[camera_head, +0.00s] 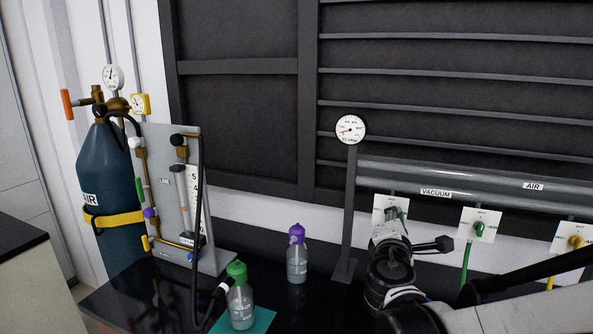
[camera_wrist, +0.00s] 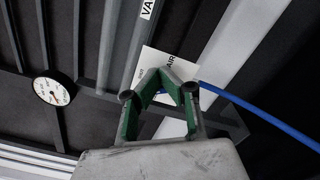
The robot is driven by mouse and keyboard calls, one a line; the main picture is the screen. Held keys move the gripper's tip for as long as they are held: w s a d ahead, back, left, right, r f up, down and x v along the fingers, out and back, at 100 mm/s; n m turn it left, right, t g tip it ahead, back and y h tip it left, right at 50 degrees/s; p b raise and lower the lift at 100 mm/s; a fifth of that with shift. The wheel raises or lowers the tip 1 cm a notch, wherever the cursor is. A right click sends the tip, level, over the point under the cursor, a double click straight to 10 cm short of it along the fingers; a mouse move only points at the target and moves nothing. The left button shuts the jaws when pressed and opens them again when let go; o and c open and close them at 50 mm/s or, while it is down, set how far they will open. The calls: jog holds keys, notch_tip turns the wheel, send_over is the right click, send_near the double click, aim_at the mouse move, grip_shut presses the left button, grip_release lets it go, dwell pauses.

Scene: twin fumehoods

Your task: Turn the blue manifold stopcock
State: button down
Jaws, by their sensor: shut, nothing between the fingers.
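The blue stopcock is mostly hidden behind my gripper (camera_wrist: 166,76); a small patch of blue (camera_wrist: 160,91) shows between the fingers in the wrist view. A blue hose (camera_wrist: 262,123) runs from there to the right. The white plate (camera_wrist: 152,60) behind it is partly covered by my fingers. My gripper has green-lined fingers and is shut and empty, its tips in front of the plate. In the head view my gripper (camera_head: 391,230) is at the leftmost valve plate (camera_head: 381,204); whether it touches the stopcock cannot be told.
To the right are a green valve (camera_head: 478,228) and a yellow valve (camera_head: 575,241) under the grey pipe (camera_head: 450,183). A gauge post (camera_head: 349,215) stands left of my gripper. A purple-capped bottle (camera_head: 297,262), a green-capped bottle (camera_head: 240,305) and a gas cylinder (camera_head: 100,175) are farther left.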

jog(key=shift+d+f+b, duration=0.1)
jog(key=shift+f+b, duration=0.3)
jog(key=shift+b, duration=0.15)
jog(key=shift+s+d, duration=0.15)
jog(key=shift+d, duration=0.05)
dwell(0.3)
jog(key=p+v, duration=0.1)
jog(key=v, duration=0.5)
jog(key=shift+d, duration=0.15)
dwell(0.4)
jog(key=shift+s+d+r, duration=0.1)
